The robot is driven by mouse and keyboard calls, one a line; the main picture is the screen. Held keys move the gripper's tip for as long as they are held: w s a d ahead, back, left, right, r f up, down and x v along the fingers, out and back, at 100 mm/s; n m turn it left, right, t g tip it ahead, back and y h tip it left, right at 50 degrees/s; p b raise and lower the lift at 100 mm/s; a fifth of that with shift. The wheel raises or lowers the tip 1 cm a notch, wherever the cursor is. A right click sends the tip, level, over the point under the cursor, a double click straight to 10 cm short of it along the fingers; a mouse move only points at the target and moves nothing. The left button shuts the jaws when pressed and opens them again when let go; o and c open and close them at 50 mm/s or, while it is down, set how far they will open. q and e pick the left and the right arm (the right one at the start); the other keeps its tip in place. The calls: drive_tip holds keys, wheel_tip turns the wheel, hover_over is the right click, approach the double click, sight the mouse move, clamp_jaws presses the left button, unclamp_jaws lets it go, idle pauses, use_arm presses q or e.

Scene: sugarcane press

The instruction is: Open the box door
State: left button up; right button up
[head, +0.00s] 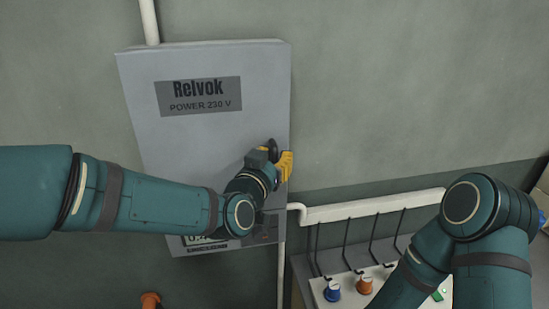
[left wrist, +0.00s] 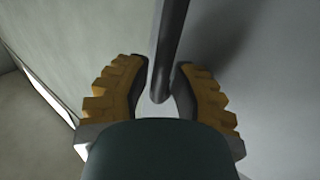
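The grey electrical box (head: 215,140), marked "Relvok POWER 230 V", hangs on the wall in the head view. Its front door looks shut. My left gripper (head: 277,160) is at the door's right edge, and my left forearm covers part of the lower door. In the left wrist view, a dark bar-like handle (left wrist: 166,50) reaches down between the two yellow-backed fingers of my left gripper (left wrist: 161,92). The fingers are apart, one on each side of the handle's rounded end, with small gaps showing. My right gripper is out of view; only its arm shows at lower right.
A white panel (head: 350,284) with a blue knob (head: 332,291), an orange knob (head: 365,285) and a green button sits below right, with dark cables above it. A white pipe (head: 370,207) runs along the wall. The wall right of the box is clear.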

use_arm(q)
clamp_jaws()
drive_tip(key=shift+s, duration=0.1)
